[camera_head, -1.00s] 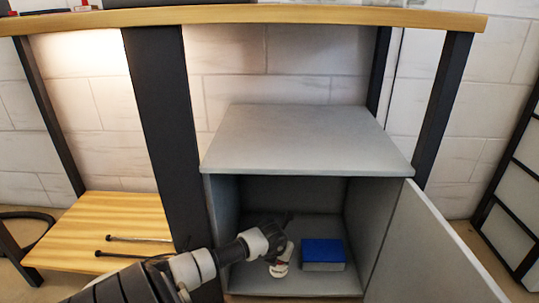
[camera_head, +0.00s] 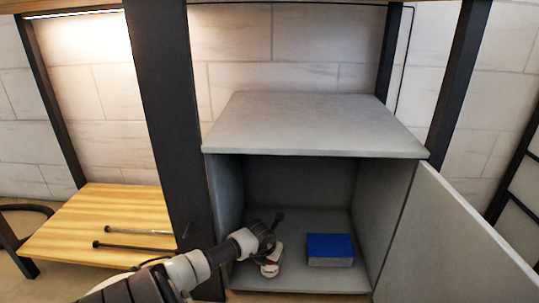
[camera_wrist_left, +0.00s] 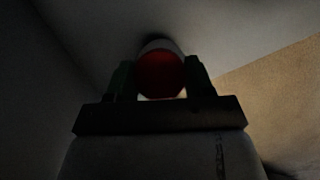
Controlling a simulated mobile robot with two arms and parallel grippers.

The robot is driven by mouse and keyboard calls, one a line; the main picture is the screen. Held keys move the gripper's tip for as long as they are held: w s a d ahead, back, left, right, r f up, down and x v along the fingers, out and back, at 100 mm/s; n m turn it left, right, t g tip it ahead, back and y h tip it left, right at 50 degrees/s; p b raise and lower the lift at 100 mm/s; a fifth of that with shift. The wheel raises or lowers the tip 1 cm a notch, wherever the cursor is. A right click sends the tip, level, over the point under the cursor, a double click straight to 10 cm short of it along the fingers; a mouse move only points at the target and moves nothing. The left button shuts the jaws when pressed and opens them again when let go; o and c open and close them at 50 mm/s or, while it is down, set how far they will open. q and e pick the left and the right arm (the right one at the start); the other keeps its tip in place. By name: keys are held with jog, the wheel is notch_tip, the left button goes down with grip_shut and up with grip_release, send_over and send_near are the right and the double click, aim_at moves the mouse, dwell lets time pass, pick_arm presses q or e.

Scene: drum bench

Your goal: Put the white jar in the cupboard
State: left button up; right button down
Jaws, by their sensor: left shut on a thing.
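The grey cupboard (camera_head: 310,123) stands open under the bench, its door (camera_head: 450,235) swung out to the right. My left arm reaches in from the left, and my left gripper (camera_head: 270,252) is inside the cupboard near its left wall. The gripper is shut on the white jar (camera_head: 270,268), which shows white with some red, low over the cupboard floor. In the left wrist view the jar's red end (camera_wrist_left: 160,75) sits between the two fingers. I cannot tell whether the jar touches the floor. My right gripper is not in view.
A blue box (camera_head: 330,249) lies on the cupboard floor, right of the jar. A dark bench leg (camera_head: 170,110) stands close to the cupboard's left side.

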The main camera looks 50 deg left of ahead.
pick_arm(q)
jog(key=o, duration=1.2)
jog(key=shift+f, duration=0.1)
